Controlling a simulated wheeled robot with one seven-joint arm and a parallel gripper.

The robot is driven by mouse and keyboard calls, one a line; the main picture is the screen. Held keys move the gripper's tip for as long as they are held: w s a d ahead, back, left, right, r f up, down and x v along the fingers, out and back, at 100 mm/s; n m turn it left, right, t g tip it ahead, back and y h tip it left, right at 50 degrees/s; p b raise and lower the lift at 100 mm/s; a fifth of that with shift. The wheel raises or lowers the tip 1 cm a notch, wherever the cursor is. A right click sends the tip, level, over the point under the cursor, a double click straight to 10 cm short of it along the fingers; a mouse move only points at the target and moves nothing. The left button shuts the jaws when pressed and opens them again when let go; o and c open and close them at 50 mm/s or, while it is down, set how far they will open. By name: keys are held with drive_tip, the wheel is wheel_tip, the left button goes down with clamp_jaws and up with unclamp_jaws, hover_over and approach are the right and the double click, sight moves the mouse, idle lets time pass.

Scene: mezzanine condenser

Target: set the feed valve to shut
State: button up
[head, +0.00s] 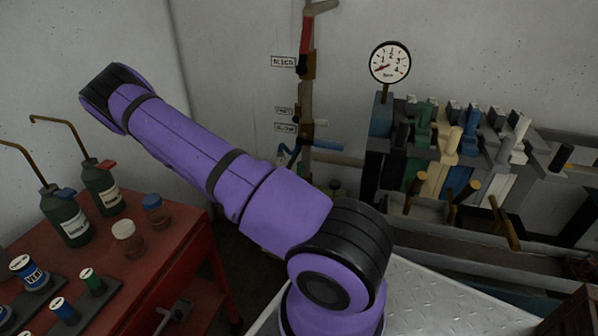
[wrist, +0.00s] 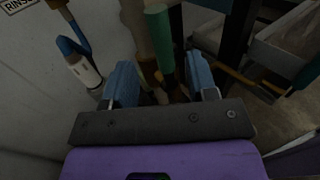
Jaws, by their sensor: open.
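In the wrist view, my gripper (wrist: 161,62) is open, with its two blue fingers apart. A green lever handle (wrist: 158,38) shows between and just beyond the fingertips, beside an upright pipe; I cannot tell whether a finger touches it. No readable feed label is in view, so I cannot be sure this is the feed valve. My gripper does not show in the head view.
A blue handle with a white end (wrist: 84,70) hangs left of my fingers. A pressure gauge (head: 390,62) stands right of the pipe, above a row of coloured levers (head: 450,145). A red bench (head: 170,245) with bottles is at the left.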

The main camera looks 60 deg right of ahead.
sight(298, 172)
drive_tip(key=x, duration=0.7)
drive_tip(key=shift+d, duration=0.2)
clamp_jaws()
